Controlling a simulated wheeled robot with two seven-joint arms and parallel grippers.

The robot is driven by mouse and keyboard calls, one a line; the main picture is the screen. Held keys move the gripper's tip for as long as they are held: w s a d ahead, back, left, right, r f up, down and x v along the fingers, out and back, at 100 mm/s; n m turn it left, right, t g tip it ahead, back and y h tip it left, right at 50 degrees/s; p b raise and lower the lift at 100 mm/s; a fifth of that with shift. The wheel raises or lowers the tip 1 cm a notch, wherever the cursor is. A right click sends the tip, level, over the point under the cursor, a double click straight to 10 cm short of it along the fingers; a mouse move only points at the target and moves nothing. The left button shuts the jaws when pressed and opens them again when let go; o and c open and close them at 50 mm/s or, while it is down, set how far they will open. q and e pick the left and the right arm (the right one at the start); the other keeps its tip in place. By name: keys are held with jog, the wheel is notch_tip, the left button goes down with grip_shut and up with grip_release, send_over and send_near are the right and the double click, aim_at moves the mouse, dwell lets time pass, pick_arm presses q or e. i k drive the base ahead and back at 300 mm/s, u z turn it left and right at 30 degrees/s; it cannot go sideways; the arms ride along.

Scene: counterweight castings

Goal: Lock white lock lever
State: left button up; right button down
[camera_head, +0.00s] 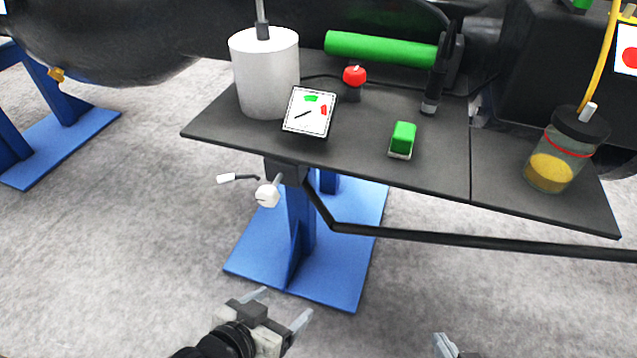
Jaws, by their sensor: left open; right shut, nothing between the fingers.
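Under the front left of the dark shelf, a small lever with a white grip (227,178) sticks out to the left on a thin dark rod. Beside it is a round white knob (267,195), below the black bracket. I cannot tell for certain which of the two is the lock lever, nor its lock state. My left gripper (284,305) is open and empty, low in the view, below and apart from both white parts. My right gripper (445,345) is shut and empty at the bottom edge, mostly cut off, far to the right of the lever.
The dark shelf (360,185) carries a white cylinder (265,80), a gauge card (309,111), a red knob (354,75), a green switch (402,138) and a jar (553,165). A black bar (450,238) runs along its front. A blue stand (335,255) is below.

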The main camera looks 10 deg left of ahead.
aim_at(229, 178)
jog(key=k, duration=0.5)
jog(key=u, duration=2)
jog(key=i, duration=1.55)
jog(key=z, duration=2.45)
jog(key=i, duration=0.25)
jog(key=z, duration=0.15)
